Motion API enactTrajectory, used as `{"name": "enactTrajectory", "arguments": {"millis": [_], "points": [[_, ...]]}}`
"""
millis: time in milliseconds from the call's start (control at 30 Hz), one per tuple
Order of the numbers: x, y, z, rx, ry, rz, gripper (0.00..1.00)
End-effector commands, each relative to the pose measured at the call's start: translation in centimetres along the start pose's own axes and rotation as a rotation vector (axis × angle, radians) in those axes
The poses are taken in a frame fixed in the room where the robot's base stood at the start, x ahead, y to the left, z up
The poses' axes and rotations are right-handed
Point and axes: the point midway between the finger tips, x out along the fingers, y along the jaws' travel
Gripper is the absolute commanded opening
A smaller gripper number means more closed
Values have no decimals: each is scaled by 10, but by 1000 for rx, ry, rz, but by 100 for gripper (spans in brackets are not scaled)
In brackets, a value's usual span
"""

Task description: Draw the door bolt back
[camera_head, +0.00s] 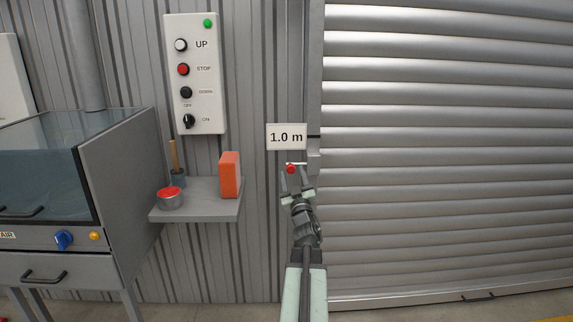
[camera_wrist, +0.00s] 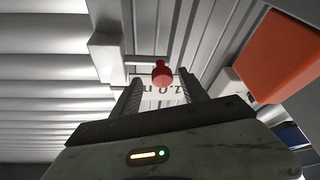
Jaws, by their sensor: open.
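The door bolt is a thin pale rod with a red knob (camera_head: 290,169), beside the frame of the roller door (camera_head: 440,150). In the wrist view the red knob (camera_wrist: 162,74) hangs from the rod, which runs to a grey block (camera_wrist: 106,55) at its left. My gripper (camera_head: 293,180) is open just in front of the knob. In the wrist view the knob shows between the two fingertips of my gripper (camera_wrist: 160,84), with a gap on each side. Whether the knob is within finger depth I cannot tell.
A "1.0 m" sign (camera_head: 286,137) is just above the bolt. Left of it a shelf (camera_head: 205,211) bears an orange block (camera_head: 229,175), a red-topped tin (camera_head: 170,198) and a brush. A control box (camera_head: 195,73) hangs above; a glass-lidded cabinet (camera_head: 110,190) stands far left.

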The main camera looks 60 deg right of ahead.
Motion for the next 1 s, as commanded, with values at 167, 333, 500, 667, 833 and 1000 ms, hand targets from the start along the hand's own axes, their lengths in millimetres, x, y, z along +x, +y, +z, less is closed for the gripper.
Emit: {"name": "enactTrajectory", "arguments": {"millis": [167,333,500,667,833,1000], "points": [[40,-4,-3,4,1,-5,51],[61,-7,-3,5,1,-7,51],[61,-8,-2,5,1,-8,51],[61,-8,-2,5,2,-8,26],[61,-8,-2,6,1,-7,0],[61,-7,-2,6,1,-6,0]]}}
